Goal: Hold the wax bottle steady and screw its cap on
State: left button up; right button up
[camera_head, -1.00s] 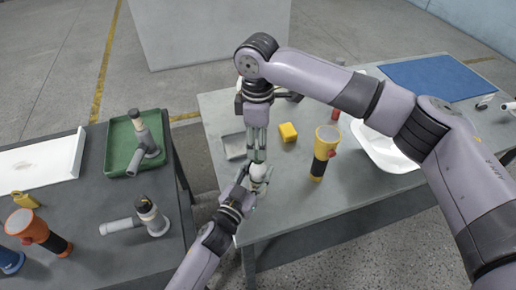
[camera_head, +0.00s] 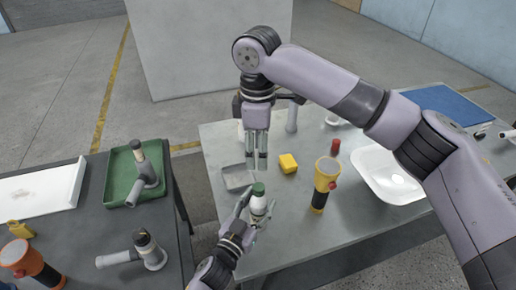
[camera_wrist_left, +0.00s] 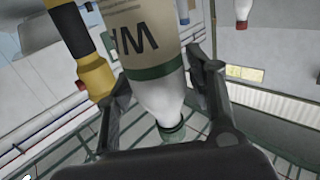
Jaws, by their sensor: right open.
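The wax bottle (camera_head: 258,206) is white with a green cap (camera_head: 258,188) on its top, and it stands upright near the table's left edge. In the left wrist view the bottle (camera_wrist_left: 162,88) shows its tan label and green band, with the green cap (camera_wrist_left: 173,132) at the neck end. My left gripper (camera_head: 255,213) is shut on the bottle's body, one finger on each side. My right gripper (camera_head: 256,162) is open and empty, pointing down above the cap with a small gap. Whether the cap is fully tight cannot be told.
A grey tray (camera_head: 238,177), yellow block (camera_head: 288,163), yellow-black flashlight (camera_head: 323,183), red-capped item (camera_head: 334,146) and white basin (camera_head: 384,172) share the grey table (camera_head: 290,230). The table's front is clear.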

pick_arm(q)
jog(key=shift+o, duration=1)
jog(key=v, duration=1.2)
